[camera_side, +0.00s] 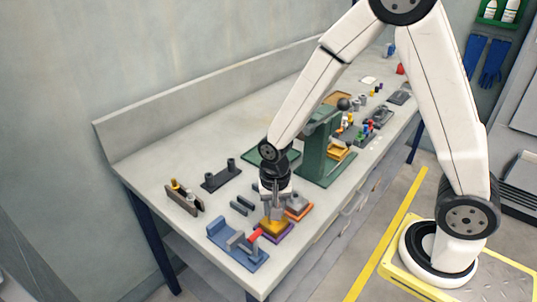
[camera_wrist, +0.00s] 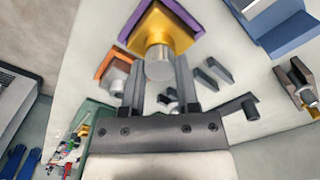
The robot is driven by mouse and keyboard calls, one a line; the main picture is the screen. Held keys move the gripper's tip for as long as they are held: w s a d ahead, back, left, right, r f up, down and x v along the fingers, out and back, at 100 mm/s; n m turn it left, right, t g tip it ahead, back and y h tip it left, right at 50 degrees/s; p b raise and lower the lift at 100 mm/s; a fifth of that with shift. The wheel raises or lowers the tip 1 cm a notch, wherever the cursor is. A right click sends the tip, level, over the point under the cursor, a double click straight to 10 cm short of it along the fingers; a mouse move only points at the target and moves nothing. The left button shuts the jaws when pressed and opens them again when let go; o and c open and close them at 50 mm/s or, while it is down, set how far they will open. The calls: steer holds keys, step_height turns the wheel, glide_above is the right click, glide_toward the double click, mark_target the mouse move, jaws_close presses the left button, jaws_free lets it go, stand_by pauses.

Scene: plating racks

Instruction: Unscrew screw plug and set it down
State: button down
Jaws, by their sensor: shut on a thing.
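The screw plug (camera_wrist: 159,65) is a silver cylinder with a round flat end, seen between my gripper's fingers in the wrist view. My gripper (camera_wrist: 158,75) is shut on it, one finger on each side. Behind the plug is a yellow block (camera_wrist: 182,28) on a purple base (camera_wrist: 130,25). In the side view my gripper (camera_side: 272,207) points down just above the yellow block (camera_side: 272,226), near the table's front end. The plug's lower part is hidden, so I cannot tell whether its thread is still in the block.
An orange-based grey block (camera_side: 299,205) stands close on the right. Dark bars (camera_side: 240,208) and a two-post rack (camera_side: 220,176) lie behind. A green press (camera_side: 316,150) stands further right.

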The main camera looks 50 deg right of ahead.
steer(key=n, duration=0.6)
steer(key=shift+n, duration=1.2)
steer(key=n, duration=0.5)
steer(key=shift+n, duration=2.1)
steer(key=shift+r+n, duration=0.1)
steer(key=shift+n, duration=1)
steer(key=n, duration=0.6)
steer(key=shift+n, duration=0.4)
